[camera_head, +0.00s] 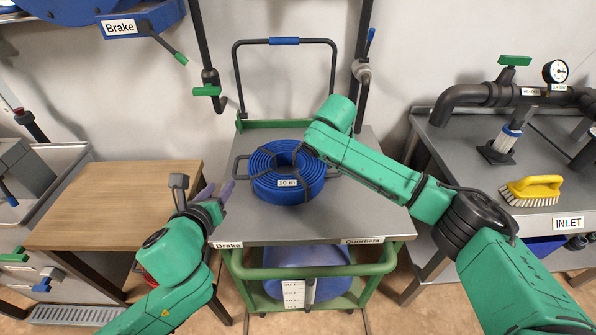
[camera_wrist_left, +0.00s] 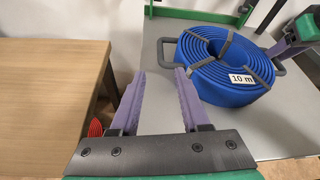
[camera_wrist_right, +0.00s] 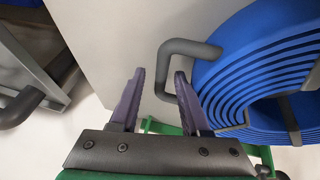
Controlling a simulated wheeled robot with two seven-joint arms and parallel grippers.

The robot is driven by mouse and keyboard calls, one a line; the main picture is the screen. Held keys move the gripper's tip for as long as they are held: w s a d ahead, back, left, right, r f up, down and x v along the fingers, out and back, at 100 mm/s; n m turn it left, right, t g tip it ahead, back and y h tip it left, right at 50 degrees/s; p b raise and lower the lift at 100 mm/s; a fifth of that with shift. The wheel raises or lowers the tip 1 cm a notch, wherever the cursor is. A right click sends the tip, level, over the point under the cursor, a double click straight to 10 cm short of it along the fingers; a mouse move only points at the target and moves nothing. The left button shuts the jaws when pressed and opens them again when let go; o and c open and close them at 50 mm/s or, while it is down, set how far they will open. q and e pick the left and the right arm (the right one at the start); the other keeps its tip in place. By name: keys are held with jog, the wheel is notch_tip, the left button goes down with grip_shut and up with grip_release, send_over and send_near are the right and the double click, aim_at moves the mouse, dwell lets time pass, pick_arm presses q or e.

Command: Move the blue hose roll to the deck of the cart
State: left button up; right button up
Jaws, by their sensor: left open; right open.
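The blue hose roll (camera_head: 287,172), tagged "10 m", lies flat on the grey deck (camera_head: 350,215) of the green-framed cart. It has a grey loop handle on each side. My left gripper (camera_head: 215,188) is open and empty, left of the roll; in the left wrist view the left handle (camera_wrist_left: 164,50) is just beyond its fingertips. My right gripper (camera_wrist_right: 157,72) is open; in the head view my right arm hides it. In the right wrist view the right handle's outer bar (camera_wrist_right: 164,75) appears between its fingertips, with no grip on it.
A wooden table (camera_head: 120,200) stands left of the cart. A grey bench (camera_head: 480,175) at right carries pipes, a gauge (camera_head: 555,71) and a yellow brush (camera_head: 533,188). The cart's push bar (camera_head: 284,41) rises at the back. A blue drum (camera_head: 305,258) sits below the deck.

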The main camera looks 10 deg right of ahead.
jog(key=v, duration=1.1)
jog(key=shift+r, duration=0.35)
jog(key=shift+s+a, duration=0.1)
jog(key=shift+a, duration=0.05)
